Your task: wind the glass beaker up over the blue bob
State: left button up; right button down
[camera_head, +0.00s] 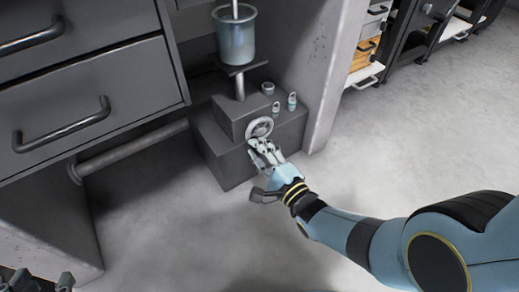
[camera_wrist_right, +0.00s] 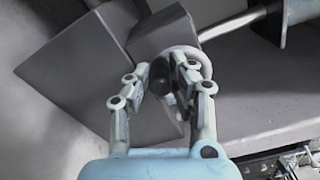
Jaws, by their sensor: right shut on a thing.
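The glass beaker (camera_head: 235,42) stands upright on a dark square platform (camera_head: 250,66) on a metal post (camera_head: 239,88). A thin rod (camera_head: 235,9) comes down into the beaker from above. I cannot make out the blue bob through the bluish glass. A light round handwheel (camera_head: 260,126) sits on the front of the grey stand under the platform. My right gripper (camera_head: 262,145) is shut on the handwheel's rim; the wrist view shows its fingers (camera_wrist_right: 166,70) at the wheel (camera_wrist_right: 205,62). My left gripper (camera_head: 42,282) is partly cut off at the bottom left corner.
Two small weights (camera_head: 276,108) (camera_head: 292,101) and a low round piece (camera_head: 268,88) stand on the stepped grey base (camera_head: 224,165). Drawers (camera_head: 85,85) rise at left, with a pipe (camera_head: 130,153) below. A pale wall (camera_head: 329,80) is close at right. The floor in front is clear.

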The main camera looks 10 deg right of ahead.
dwell(0.3)
jog(key=c, duration=1.2)
grip_release()
jog(key=shift+o, duration=0.2)
jog(key=v, duration=0.7)
jog(key=shift+s, duration=0.25)
jog(key=shift+d, duration=0.1)
